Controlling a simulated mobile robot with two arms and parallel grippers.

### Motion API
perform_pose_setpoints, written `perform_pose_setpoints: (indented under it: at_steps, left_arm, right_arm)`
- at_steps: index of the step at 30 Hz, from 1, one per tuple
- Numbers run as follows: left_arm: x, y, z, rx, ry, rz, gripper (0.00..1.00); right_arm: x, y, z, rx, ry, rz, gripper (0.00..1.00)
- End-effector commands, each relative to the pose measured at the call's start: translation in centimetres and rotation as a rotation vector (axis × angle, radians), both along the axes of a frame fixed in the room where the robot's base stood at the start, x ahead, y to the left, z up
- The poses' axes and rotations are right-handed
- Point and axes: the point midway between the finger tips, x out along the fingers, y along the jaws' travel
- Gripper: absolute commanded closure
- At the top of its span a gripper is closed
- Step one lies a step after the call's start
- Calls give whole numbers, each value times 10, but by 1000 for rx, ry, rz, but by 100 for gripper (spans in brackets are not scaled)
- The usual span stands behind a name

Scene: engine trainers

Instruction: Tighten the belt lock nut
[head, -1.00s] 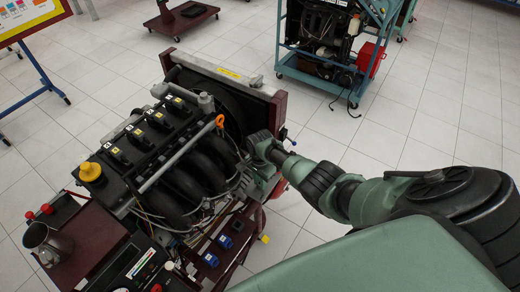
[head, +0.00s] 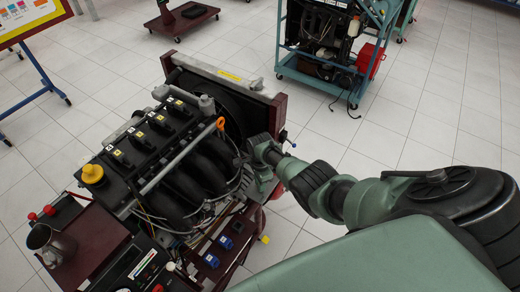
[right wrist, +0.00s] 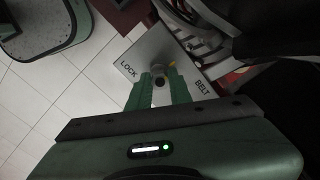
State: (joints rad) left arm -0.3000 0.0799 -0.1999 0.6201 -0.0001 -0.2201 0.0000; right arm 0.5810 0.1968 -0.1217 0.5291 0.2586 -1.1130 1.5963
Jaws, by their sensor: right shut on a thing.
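The engine (head: 165,155) stands on its trainer stand in the head view. My right gripper (head: 258,180) is at the engine's right-hand side, low beside the radiator frame; its fingertips are hard to make out there. In the right wrist view, the gripper's green fingers (right wrist: 160,84) are shut on a small dark round part, the belt lock nut (right wrist: 160,81). Behind it is a light plate (right wrist: 145,56) marked LOCK and BELT. The nut's threads and seating are hidden. My left gripper is not in view.
A dark red radiator frame (head: 274,125) stands close to my right wrist. A tray with a metal cup (head: 45,245) is at the lower left. Another trainer on a teal cart (head: 330,78) stands at the back. The tiled floor to the right is clear.

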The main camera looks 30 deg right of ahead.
Motion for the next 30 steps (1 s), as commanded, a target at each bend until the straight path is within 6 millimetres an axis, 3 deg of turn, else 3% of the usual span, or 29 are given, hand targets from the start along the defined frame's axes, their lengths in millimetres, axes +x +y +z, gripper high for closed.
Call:
perform_pose_setpoints:
  at_steps: [5, 6, 8, 19, 30]
  left_arm:
    - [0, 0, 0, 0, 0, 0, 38]
    - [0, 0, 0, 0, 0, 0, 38]
    - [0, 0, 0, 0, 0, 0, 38]
    - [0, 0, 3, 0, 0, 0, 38]
    - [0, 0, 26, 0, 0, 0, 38]
  right_arm:
    - [2, -3, 2, -5, -3, -1, 100]
    - [2, -3, 2, -5, -3, -1, 72]
    - [2, -3, 2, -5, -3, -1, 58]
    - [1, -1, 5, -1, -2, 0, 58]
    - [1, -2, 59, -3, -5, 0, 58]
